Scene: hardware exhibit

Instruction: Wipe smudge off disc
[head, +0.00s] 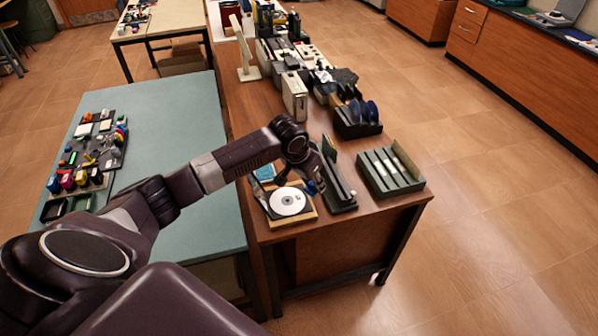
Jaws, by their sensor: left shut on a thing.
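A white disc (285,203) with a small centre hole lies on a dark player in a light wooden tray (295,221), near the front end of the brown table. I cannot make out a smudge on it at this size. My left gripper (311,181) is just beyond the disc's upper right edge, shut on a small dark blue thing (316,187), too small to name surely. I cannot tell whether this thing touches the disc. My right gripper is not in view.
A dark upright rack (340,190) stands close right of the disc tray. A green slotted rack (391,172) is farther right. A light blue item (265,172) lies behind the tray. Equipment crowds the table's far part.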

